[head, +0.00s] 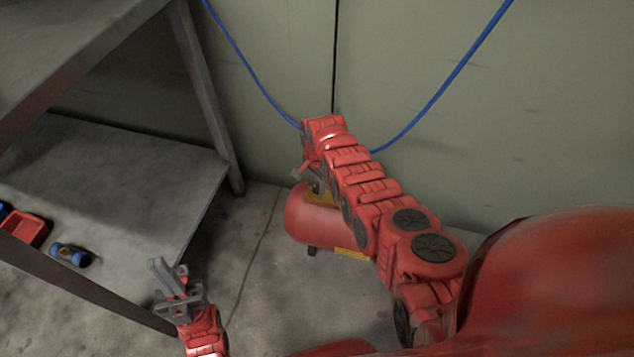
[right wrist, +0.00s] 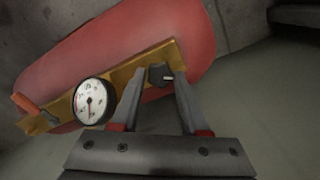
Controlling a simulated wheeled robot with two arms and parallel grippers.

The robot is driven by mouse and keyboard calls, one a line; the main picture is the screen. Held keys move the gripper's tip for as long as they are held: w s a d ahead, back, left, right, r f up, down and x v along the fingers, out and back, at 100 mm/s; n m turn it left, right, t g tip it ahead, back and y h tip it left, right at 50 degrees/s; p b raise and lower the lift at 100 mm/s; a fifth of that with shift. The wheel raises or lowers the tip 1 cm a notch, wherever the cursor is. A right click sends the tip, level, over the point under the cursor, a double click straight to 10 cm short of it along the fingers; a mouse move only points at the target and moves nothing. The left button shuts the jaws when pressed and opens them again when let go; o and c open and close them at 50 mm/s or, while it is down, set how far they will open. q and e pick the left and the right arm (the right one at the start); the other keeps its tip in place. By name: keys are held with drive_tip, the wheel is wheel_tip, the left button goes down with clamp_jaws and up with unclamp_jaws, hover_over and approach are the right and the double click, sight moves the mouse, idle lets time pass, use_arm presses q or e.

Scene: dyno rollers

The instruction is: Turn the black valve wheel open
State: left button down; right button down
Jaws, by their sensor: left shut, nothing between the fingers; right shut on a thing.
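The black valve wheel (right wrist: 160,75) is a small dark knob on the yellow panel (right wrist: 130,82) of a red tank (right wrist: 110,42), in the right wrist view. My right gripper (head: 308,177) reaches down to the tank, which also shows in the head view (head: 305,222). Its two fingers stand on either side of the wheel, shut on it. In the head view my right arm and gripper hide the wheel. My left gripper (head: 168,276) is shut and empty at lower left, apart from the tank.
A white gauge (right wrist: 93,101) and an orange part (right wrist: 24,103) sit on the panel near the wheel. A grey shelf (head: 130,170) stands at left, with a red bin (head: 30,229) and a blue-yellow item (head: 70,254). A blue hose (head: 440,95) hangs along the wall.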

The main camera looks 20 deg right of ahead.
drive_tip(key=n, duration=0.4)
drive_tip(key=shift+n, duration=0.3)
drive_tip(key=n, duration=0.4)
drive_tip(key=shift+n+p, duration=0.3)
drive_tip(key=n, duration=0.4)
drive_tip(key=shift+n, duration=2.3)
drive_tip(key=shift+c, duration=2.1)
unclamp_jaws()
